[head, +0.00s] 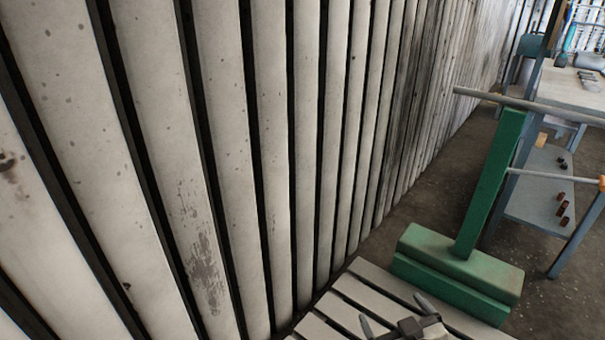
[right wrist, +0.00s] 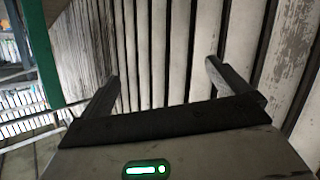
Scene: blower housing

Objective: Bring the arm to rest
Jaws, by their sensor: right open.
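My right gripper (head: 396,314) shows at the bottom edge of the head view, above a slatted light surface. Its two fingers stand apart with nothing between them. In the right wrist view the same gripper (right wrist: 163,80) has its fingers spread wide, with only the slatted wall behind them. The rest of my right arm is cut off below the head view. My left gripper is in neither view.
A white slatted wall (head: 268,150) fills the left and middle. A green stand (head: 462,265) with a metal bar (head: 500,99) rises close to my right gripper, on the slatted platform (head: 362,300). A workbench (head: 565,90) with a lower shelf stands at right.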

